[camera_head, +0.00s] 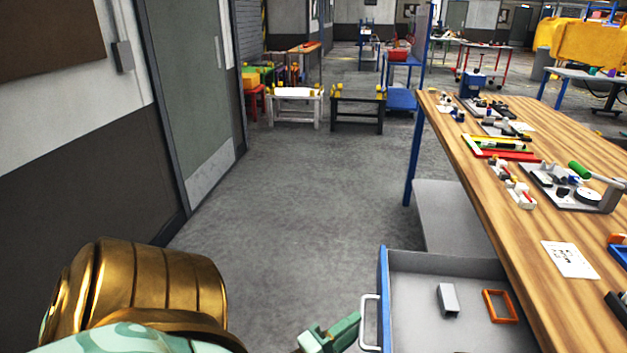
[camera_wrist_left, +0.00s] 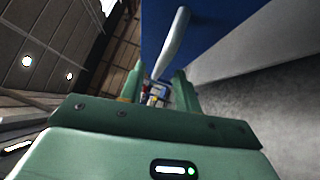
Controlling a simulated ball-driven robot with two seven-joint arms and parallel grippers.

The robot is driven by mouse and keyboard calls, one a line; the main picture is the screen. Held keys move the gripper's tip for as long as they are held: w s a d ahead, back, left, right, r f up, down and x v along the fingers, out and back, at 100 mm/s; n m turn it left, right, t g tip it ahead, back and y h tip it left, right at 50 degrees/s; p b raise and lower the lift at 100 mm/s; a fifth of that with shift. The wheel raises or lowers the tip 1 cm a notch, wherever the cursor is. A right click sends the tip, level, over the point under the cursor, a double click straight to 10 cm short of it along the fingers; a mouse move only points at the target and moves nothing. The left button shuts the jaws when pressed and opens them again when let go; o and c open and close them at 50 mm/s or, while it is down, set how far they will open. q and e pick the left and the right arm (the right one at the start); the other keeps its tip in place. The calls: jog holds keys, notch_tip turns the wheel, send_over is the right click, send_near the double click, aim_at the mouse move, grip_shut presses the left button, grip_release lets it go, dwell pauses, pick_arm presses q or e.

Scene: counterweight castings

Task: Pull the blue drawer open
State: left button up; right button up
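The blue drawer (camera_head: 383,285) is open under the wooden workbench, its grey inside showing. Its white handle (camera_head: 369,322) stands out on the left side of the blue front. My left gripper (camera_head: 350,324) is at the handle, its green fingertips close beside it. In the left wrist view the fingers (camera_wrist_left: 158,80) are apart, and the handle (camera_wrist_left: 173,45) runs down the blue front (camera_wrist_left: 200,30) towards the gap between them. I cannot tell whether they touch it. My right gripper is not in view.
The drawer holds a grey block (camera_head: 448,299) and an orange frame (camera_head: 499,306). The workbench (camera_head: 480,185) carries several parts and a white card (camera_head: 570,259). Clear floor (camera_head: 300,200) lies left of the bench, up to a door (camera_head: 190,90).

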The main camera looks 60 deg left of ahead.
pick_arm(q)
jog(key=s+d+f+p, duration=0.1)
jog(key=s, duration=1.1)
jog(key=shift+s+d+f, duration=0.35)
jog(key=shift+f, duration=0.05)
